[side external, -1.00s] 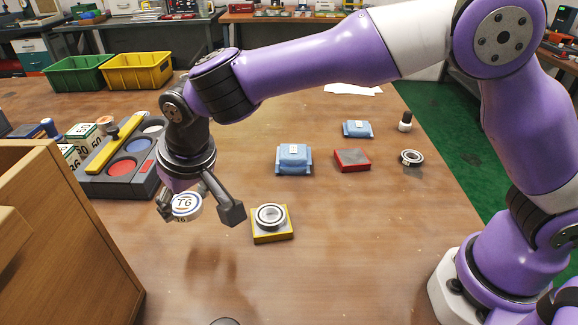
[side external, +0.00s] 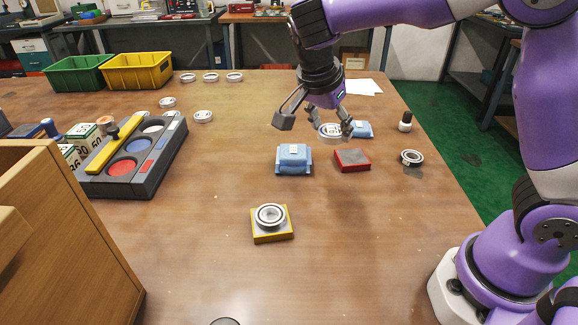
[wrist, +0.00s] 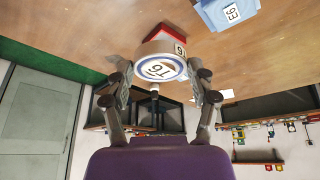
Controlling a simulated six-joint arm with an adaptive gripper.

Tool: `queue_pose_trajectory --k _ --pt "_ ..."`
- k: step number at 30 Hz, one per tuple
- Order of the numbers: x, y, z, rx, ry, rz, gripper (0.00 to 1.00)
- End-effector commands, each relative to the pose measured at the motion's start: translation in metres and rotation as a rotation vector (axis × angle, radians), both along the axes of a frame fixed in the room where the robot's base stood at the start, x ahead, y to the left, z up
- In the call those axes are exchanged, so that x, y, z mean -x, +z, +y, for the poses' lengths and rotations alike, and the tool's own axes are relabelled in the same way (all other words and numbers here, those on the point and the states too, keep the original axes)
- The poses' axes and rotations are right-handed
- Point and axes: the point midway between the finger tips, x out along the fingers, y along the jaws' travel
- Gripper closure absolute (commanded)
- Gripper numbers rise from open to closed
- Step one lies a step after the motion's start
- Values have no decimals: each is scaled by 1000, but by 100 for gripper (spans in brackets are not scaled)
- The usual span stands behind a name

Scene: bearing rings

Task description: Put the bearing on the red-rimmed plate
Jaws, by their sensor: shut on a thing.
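A white ring-shaped bearing marked T6 (side external: 329,130) is held in my gripper (side external: 317,123), clear of the table. In the wrist view the bearing (wrist: 160,67) sits between the two fingertips (wrist: 161,84), its marked face toward the camera. The red-rimmed plate (side external: 352,160) lies flat on the table, below and slightly right of the held bearing in the side view. Its top is bare. In the wrist view a red part of it (wrist: 168,31) shows behind the bearing, which hides most of the plate.
A yellow-rimmed plate (side external: 272,236) carries another bearing (side external: 270,215). Several white rings (side external: 203,117) lie further back.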

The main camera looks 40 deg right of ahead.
Motion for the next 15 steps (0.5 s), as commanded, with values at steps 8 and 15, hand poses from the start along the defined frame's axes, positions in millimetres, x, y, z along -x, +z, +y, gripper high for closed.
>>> queue_pose_trajectory --k 8,15 --pt "-7 -36 -63 1 -34 3 83" --pt "-16 -64 -108 1 -25 0 83"
